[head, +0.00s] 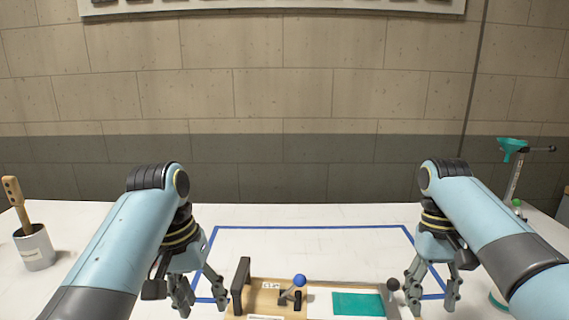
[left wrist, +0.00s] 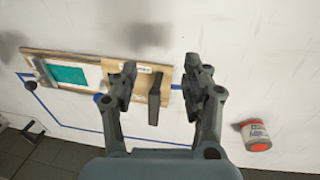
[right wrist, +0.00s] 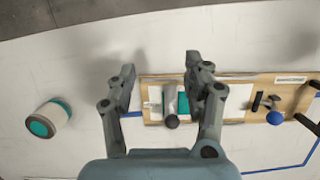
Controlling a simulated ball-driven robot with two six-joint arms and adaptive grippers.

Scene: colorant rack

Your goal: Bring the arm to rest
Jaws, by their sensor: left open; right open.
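My left gripper (head: 192,297) hangs open and empty at the left of the wooden rack board (head: 265,298) in the head view. It also shows open in the left wrist view (left wrist: 165,85), above the board's end with the dark upright. My right gripper (head: 433,290) hangs open and empty at the board's right end. In the right wrist view its fingers (right wrist: 160,80) are apart, with the board end and a grey lever between and below them. Neither gripper holds anything. The board carries a teal panel (head: 358,304) and a blue-knobbed lever (head: 299,281).
Blue tape (head: 310,227) outlines an area on the white table. A pot with a wooden-handled tool (head: 34,247) stands at the left. A teal-topped stand (head: 512,150) is at the right. A red-and-white can (left wrist: 256,135) and a teal-ended can (right wrist: 48,118) lie outside the board. The table behind the board is clear.

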